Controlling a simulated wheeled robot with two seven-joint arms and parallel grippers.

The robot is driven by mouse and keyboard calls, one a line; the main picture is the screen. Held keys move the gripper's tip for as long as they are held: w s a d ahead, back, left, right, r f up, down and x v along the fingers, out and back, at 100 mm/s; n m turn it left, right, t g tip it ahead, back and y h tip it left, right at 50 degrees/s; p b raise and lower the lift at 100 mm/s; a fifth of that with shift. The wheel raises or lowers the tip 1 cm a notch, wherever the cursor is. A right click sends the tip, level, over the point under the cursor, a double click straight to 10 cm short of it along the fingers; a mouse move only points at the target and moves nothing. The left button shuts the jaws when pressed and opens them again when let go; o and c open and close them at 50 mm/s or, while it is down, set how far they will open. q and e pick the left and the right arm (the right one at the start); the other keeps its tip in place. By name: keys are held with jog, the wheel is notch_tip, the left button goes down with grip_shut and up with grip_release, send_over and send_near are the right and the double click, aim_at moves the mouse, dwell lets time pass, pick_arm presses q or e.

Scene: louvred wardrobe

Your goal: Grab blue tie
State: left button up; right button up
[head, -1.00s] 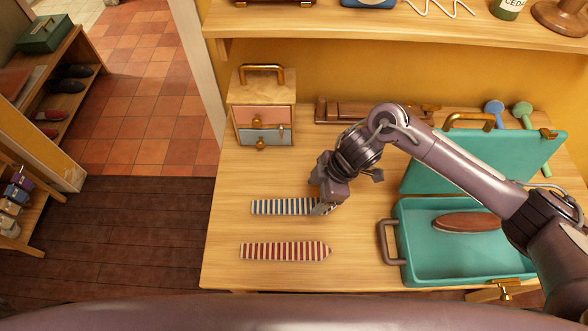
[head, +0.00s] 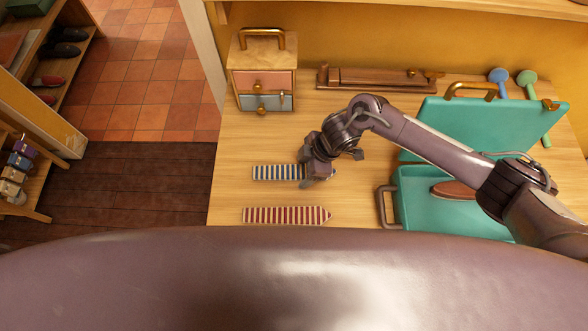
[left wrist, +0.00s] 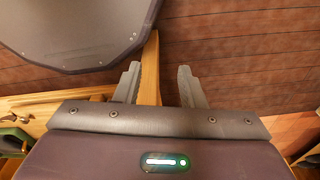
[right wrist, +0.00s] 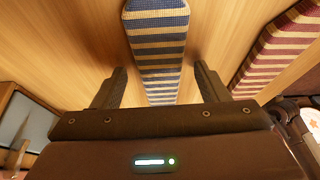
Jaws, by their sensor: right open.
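The blue and cream striped tie (head: 278,172) lies flat on the wooden table, with its right end hidden under my right gripper (head: 318,184) in the head view. In the right wrist view the blue tie (right wrist: 158,45) runs between the two open fingers of my right gripper (right wrist: 158,80). The fingers are apart from the tie on both sides, and I cannot tell their exact height above the table. My left gripper (left wrist: 158,78) is open and empty, with dark floor and a wooden edge behind its fingers.
A red striped tie (head: 287,215) lies nearer on the table (head: 225,200). An open teal case (head: 440,215) holding a brown brush stands at the right. A small drawer box (head: 262,75) stands at the back left. The table is clear left of the blue tie.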

jog(key=c, duration=1.1)
jog(key=shift+r, duration=0.1)
